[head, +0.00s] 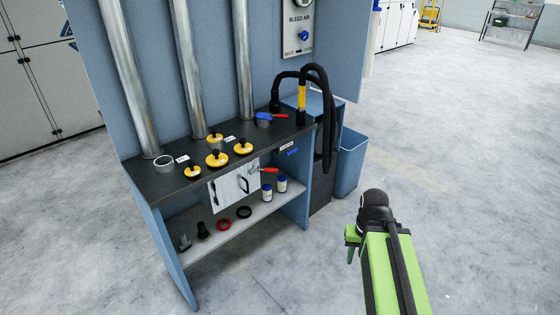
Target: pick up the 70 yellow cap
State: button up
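Several yellow caps with black knobs sit on the dark bench top (165,187). One is at the front left (192,173), one in the middle (216,159), one to the right (243,148) and one behind (214,138). Their size marks are too small to read, so I cannot tell which is the 70 cap. My green arm reaches in at the lower right, apart from the bench. A green and dark part at its far end seems to be my gripper (352,243); its fingers are mostly hidden. I see nothing held there.
Three metal pipes rise at the back of the bench. A grey ring (163,163), a blue-and-red valve (264,121) and a black hose (328,110) are on or beside it. The lower shelf (208,235) holds bottles and fittings. A blue bin (350,165) stands right; open floor lies in front.

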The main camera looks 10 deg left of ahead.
aim_at(243, 147)
jog(key=u, duration=0.4)
jog(key=i, duration=0.25)
jog(key=u, duration=1)
jog(key=i, duration=1.45)
jog(key=u, duration=0.85)
